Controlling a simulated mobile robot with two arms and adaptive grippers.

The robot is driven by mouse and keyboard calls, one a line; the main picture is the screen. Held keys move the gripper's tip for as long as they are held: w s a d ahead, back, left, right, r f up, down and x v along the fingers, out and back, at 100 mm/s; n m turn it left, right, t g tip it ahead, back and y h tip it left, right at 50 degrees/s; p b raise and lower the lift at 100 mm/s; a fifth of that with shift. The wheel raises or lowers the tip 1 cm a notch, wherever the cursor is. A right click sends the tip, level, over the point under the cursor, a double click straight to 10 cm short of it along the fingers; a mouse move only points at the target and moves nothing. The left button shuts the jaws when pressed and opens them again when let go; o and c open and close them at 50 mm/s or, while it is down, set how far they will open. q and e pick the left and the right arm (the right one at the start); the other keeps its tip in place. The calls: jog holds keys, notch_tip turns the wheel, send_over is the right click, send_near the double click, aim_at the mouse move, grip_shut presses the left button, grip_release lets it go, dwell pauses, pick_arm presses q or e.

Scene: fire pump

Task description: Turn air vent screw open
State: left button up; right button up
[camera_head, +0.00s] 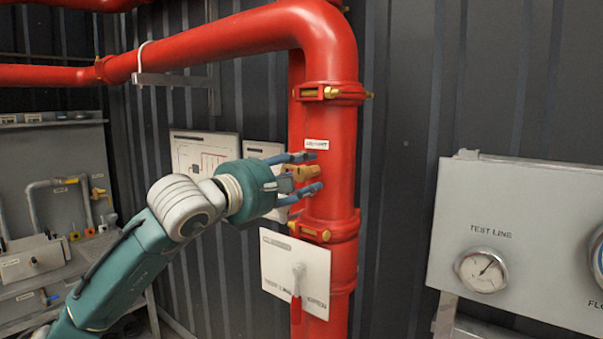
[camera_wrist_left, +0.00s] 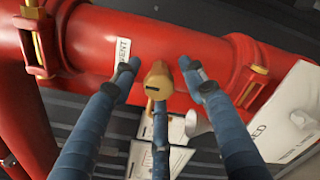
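The air vent screw (camera_head: 301,172) is a small brass fitting on the red vertical pipe, just below a white label (camera_head: 316,144). In the left wrist view the screw (camera_wrist_left: 158,80) faces the camera, with a dark slot across its end. My left gripper (camera_head: 311,171) has its blue fingers spread around the brass fitting, above and below it in the head view. In the left wrist view one finger is on each side of the screw and a third is below it. Gaps show at the sides; contact of the third finger is unclear. My right gripper is out of view.
A white panel with a red-handled lever (camera_head: 296,290) hangs below the vent. A pipe clamp (camera_head: 315,232) sits under the fingers. A grey gauge panel (camera_head: 520,240) stands at the right. Wall boards (camera_head: 205,155) are behind my left arm.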

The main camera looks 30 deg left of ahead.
pick_arm(q)
jog(key=c, duration=0.8)
grip_shut()
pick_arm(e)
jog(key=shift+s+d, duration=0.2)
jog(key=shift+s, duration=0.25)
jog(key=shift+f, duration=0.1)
